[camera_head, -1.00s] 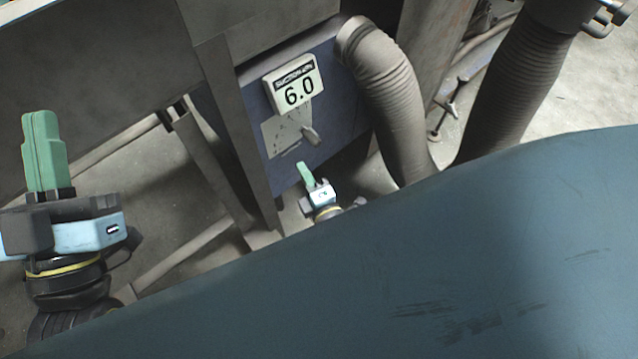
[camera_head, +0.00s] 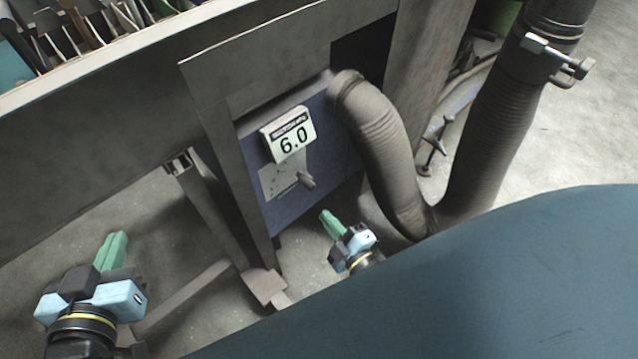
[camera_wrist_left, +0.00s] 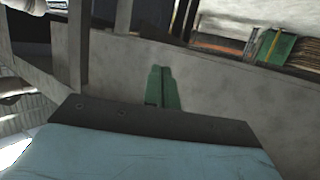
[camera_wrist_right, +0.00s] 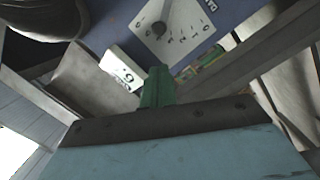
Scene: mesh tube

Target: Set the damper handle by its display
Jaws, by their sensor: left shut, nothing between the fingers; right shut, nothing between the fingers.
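The white display box (camera_head: 290,136) on the blue panel reads 6.0. It also shows upside down in the right wrist view (camera_wrist_right: 124,71). Below it in the head view, the stubby grey damper handle (camera_head: 306,181) stands out from a pale scale plate (camera_head: 281,182). The plate (camera_wrist_right: 185,35) shows its numbers in the right wrist view. My right gripper (camera_head: 325,215) is shut and empty, below the handle and apart from it in the head view. My left gripper (camera_head: 120,238) is shut and empty, at the lower left, away from the panel.
A grey ribbed hose (camera_head: 380,125) curves down right of the panel. A metal post (camera_head: 236,165) stands just left of it. A long grey beam (camera_head: 100,150) crosses the left. A blue-green surface (camera_head: 480,290) fills the lower right.

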